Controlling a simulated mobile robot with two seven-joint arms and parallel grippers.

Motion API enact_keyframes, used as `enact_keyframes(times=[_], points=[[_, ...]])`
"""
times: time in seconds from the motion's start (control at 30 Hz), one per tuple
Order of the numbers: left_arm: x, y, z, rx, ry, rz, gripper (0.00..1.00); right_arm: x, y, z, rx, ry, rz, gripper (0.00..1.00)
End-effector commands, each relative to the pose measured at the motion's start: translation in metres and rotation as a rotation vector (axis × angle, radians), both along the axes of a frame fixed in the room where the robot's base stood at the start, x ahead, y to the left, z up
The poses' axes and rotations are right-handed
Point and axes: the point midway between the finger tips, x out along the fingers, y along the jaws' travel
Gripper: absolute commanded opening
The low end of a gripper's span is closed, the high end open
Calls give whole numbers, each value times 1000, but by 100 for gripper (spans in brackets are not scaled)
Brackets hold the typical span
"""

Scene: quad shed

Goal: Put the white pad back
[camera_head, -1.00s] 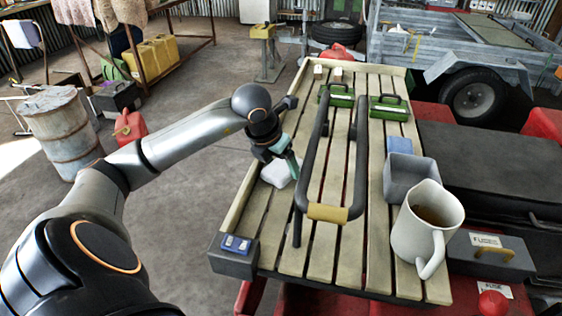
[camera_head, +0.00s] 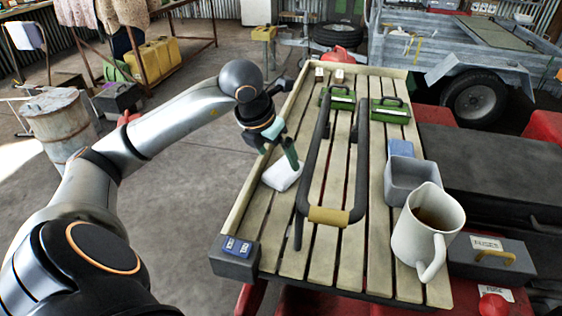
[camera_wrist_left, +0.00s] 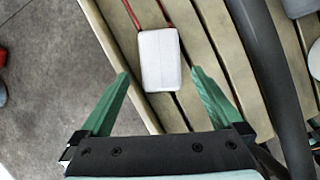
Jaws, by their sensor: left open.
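The white pad (camera_head: 283,175) lies on the slatted wooden rack (camera_head: 262,226), near its left edge. In the left wrist view the pad (camera_wrist_left: 160,59) lies flat across the slats, ahead of the fingertips and roughly centred between them. My left gripper (camera_head: 278,155) is just above and behind the pad in the head view. Its green fingers (camera_wrist_left: 158,77) are spread apart with nothing between them. My right gripper is not in view.
A black tubular bar (camera_head: 306,165) stands over the rack, right of the pad. A white jug (camera_head: 410,238), a grey bin (camera_head: 400,185), a blue block (camera_head: 400,147) and green boxes (camera_head: 388,108) sit on the rack.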

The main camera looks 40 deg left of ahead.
Motion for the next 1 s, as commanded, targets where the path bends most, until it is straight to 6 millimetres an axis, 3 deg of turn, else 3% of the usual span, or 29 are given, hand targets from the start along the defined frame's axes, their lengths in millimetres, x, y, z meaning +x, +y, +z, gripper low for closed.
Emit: enact_keyframes(times=[0.1,0.33,1.0], points=[[-10,-1,26,3,-5,0,100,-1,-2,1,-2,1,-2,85],[-22,-2,53,1,-1,-1,100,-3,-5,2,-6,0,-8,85],[-25,-3,57,0,1,-1,100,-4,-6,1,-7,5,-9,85]])
